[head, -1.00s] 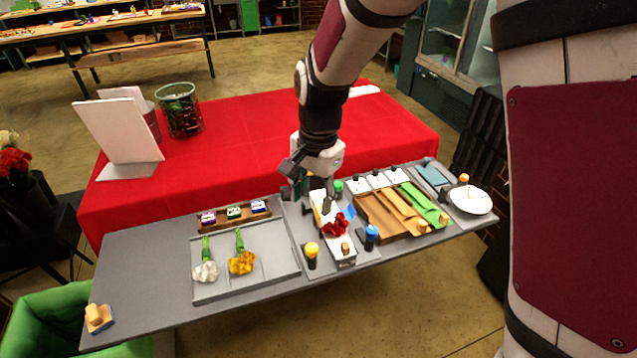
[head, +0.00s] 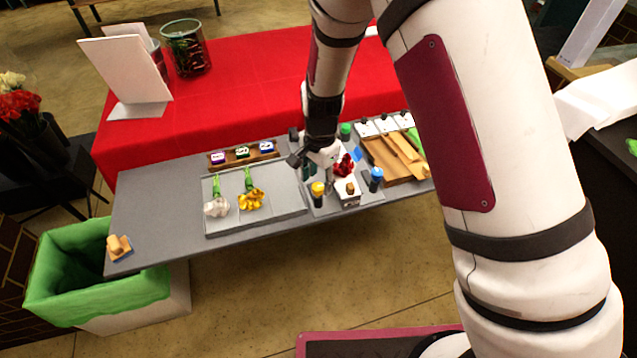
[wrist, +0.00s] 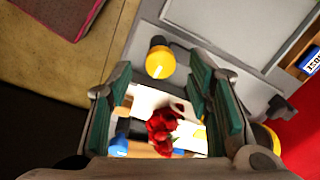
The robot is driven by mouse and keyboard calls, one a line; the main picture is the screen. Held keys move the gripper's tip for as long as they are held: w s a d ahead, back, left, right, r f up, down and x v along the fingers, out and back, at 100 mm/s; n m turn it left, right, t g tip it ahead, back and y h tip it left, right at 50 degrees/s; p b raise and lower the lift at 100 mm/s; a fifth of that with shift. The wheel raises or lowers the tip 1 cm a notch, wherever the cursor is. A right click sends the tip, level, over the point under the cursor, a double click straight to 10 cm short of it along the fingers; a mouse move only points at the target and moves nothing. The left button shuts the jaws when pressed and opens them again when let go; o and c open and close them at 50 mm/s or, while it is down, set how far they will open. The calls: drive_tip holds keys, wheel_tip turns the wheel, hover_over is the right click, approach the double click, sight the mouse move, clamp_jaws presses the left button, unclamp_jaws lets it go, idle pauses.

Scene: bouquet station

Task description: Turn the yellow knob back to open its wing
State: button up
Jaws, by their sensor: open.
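The yellow knob (head: 317,190) is a round yellow cap on a dark post at the front left of the bouquet fixture (head: 349,199). In the wrist view the yellow knob (wrist: 160,62) shows just beyond the gap between my fingertips, apart from them. My gripper (head: 325,180) is open, pointing down just behind and right of the knob. Its teal-padded fingers (wrist: 160,80) are spread in the wrist view with nothing gripped. Red flowers (head: 345,165) lie in the fixture, and show below the fingers in the wrist view (wrist: 162,128). I cannot make out the knob's wing.
A blue knob (head: 376,176) stands right of the fixture and a green knob (head: 345,130) behind it. A grey tray (head: 285,212) with white and yellow flowers lies left. Wooden trays (head: 385,165) are at the right. A green-lined bin (head: 70,290) stands by the table's left end.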

drive_tip(key=shift+f, duration=1.25)
clamp_jaws()
